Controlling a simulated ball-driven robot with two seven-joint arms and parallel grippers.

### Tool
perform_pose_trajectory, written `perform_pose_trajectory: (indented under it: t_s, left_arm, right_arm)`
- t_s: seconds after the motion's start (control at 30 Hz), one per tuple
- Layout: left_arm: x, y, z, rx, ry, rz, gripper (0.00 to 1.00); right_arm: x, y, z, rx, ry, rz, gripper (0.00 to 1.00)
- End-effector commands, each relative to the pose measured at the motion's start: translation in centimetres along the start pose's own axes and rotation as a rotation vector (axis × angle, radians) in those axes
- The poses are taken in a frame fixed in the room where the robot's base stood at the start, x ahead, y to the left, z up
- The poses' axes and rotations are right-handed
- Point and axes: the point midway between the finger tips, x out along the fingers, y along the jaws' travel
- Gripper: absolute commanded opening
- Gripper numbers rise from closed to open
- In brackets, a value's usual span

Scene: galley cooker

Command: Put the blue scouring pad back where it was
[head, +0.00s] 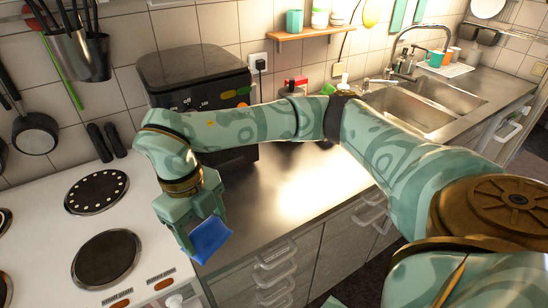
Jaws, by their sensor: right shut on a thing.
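The blue scouring pad (210,240) is between the fingers of my right gripper (203,232). The gripper is shut on it and points down. It hangs near the seam between the white cooker top and the steel counter, close to their front edge. I cannot tell how high the pad is above the surface. My left gripper is not in view.
The white cooker (60,205) with dark hotplates is at the left. A black appliance (195,75) stands on the steel counter (290,195) against the tiled wall. A double sink (425,105) is at the back right. The counter's middle is clear, partly under my arm.

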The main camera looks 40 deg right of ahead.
Motion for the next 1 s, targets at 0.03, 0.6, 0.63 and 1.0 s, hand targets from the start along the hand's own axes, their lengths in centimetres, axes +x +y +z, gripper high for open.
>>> perform_pose_trajectory:
  t_s: [0.03,0.6,0.63,1.0]
  left_arm:
    - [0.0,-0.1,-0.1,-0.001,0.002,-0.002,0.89]
    - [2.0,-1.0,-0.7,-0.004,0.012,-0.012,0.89]
    - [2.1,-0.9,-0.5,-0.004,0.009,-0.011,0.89]
    - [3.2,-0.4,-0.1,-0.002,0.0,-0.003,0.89]
  right_arm:
    - [0.1,-0.2,-0.2,0.012,0.001,0.002,0.45]
    - [7.3,-11.2,5.8,0.048,0.004,0.009,0.45]
    - [7.6,-11.5,5.9,0.047,0.004,0.008,0.45]
    - [11.3,-12.8,7.1,0.044,0.007,0.009,0.45]
